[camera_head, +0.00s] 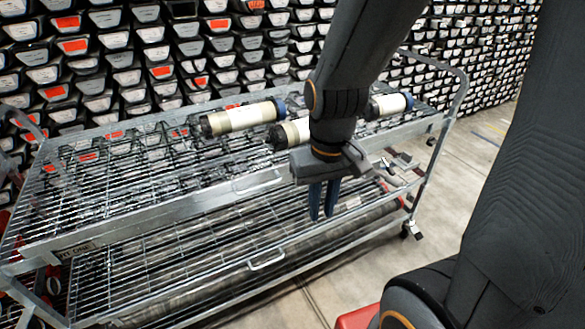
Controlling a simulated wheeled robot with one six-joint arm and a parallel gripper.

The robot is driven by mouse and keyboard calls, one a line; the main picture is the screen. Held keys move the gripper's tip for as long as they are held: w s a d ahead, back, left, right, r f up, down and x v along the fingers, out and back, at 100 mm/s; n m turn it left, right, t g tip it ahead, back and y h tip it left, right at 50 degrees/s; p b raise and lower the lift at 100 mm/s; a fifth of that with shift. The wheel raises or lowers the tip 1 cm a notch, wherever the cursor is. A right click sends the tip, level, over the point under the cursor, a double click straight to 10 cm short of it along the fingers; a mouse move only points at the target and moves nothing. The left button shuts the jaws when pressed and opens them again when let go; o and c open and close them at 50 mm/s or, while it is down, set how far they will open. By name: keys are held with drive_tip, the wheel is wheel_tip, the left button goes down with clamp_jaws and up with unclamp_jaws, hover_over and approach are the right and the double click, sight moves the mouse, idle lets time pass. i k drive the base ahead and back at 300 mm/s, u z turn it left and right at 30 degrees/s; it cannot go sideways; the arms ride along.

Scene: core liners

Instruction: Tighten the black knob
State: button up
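A pale core liner (240,117) lies on the cart's top rack, with a black knob (206,125) at its left end and a blue cap at its right end. A second liner (297,131) lies to its right, with a black knob (275,137) at its left end; my arm hides its right part. A third pale piece (388,105) with a blue end shows right of my arm; I cannot tell whether it is a separate liner. My gripper (323,215) points down in front of the liners, its two blue fingers slightly apart with nothing between them. It appears clear of both knobs.
The wire cart (130,225) has a raised rim and a lower shelf with a long tube. Small loose items (397,163) lie at its right end. Racks of labelled liners (120,60) fill the background. Bare floor (450,185) lies to the right.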

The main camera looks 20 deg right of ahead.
sight(431, 141)
drive_tip(key=z, duration=1.3)
drive_tip(key=i, duration=1)
drive_tip(key=z, duration=0.15)
